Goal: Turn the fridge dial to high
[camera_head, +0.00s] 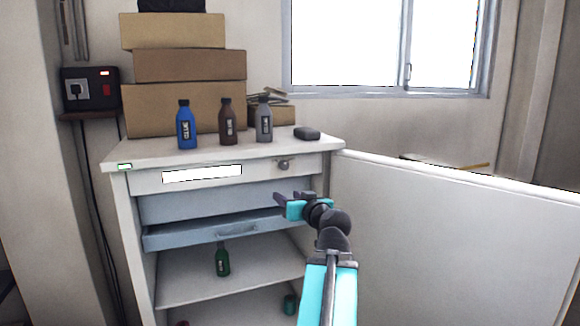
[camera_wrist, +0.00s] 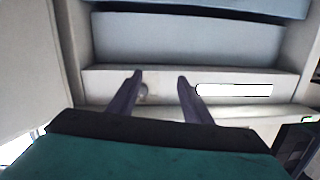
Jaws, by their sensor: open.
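The fridge (camera_head: 140,152) is a white cabinet with its door (camera_head: 450,230) swung open to the right. Its dial (camera_head: 282,164) is a small round grey knob at the right end of the top front panel, right of a blank white label (camera_head: 202,174). My gripper (camera_head: 286,197) is open and empty, in front of the fridge and below the dial in the head view. In the wrist view, the picture is upside down; the dial (camera_wrist: 144,92) shows between the dark fingertips (camera_wrist: 160,76), close to the left finger, which may partly cover it. I cannot see contact.
Blue (camera_head: 186,128), brown (camera_head: 227,122) and grey (camera_head: 264,122) glue bottles and a dark object (camera_head: 306,133) stand on the fridge top. Boxes (camera_head: 190,66) are stacked behind. Inside are a pale blue drawer (camera_head: 180,237) and a green bottle (camera_head: 222,262).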

